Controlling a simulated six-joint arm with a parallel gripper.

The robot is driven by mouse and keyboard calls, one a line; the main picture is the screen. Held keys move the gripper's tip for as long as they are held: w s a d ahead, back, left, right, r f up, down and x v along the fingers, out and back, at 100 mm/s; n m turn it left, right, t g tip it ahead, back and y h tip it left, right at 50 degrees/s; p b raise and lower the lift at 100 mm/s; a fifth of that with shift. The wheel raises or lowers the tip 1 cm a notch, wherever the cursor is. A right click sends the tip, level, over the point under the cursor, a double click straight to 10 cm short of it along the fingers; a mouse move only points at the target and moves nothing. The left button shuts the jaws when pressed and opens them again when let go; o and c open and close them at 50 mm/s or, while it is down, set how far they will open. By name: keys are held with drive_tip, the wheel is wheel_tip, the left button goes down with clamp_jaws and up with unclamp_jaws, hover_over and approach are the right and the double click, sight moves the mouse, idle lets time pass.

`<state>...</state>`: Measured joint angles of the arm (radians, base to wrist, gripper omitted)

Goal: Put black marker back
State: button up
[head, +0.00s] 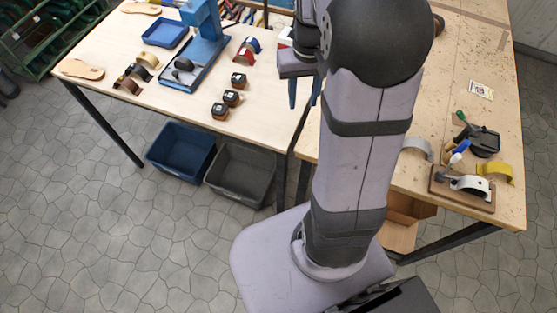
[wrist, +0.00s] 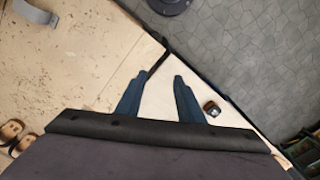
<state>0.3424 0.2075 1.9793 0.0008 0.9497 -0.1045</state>
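My gripper (head: 304,92) is above the seam between the two tables in the head view, its blue fingers pointing down and apart. In the wrist view my gripper (wrist: 158,88) is open, with no held object visible between its fingers. I cannot pick out a black marker with certainty in either view. A thin dark strip shows near the left finger in the wrist view; it lies along the table seam, and I cannot tell whether it is more than the edge. My arm hides part of the tables in the head view.
The left table (head: 130,92) bears a blue tray (head: 165,33), a blue press (head: 203,22) and small dark blocks (head: 219,110). The right table (head: 455,70) holds a black tool (head: 484,142), a yellow strap (head: 496,169) and a wooden board (head: 470,203). Bins (head: 181,151) stand below.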

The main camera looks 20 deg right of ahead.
drive_tip(key=s+a+f+n, duration=0.2)
drive_tip(key=s+a+f, duration=0.2)
drive_tip(key=s+a, duration=0.8)
drive_tip(key=shift+s+f+n, duration=0.15)
drive_tip(key=shift+s+n, duration=0.05)
drive_tip(key=shift+n, duration=0.2)
drive_tip(key=shift+a, duration=0.1)
wheel_tip(320, 180, down, 9)
drive_tip(key=b, duration=0.9)
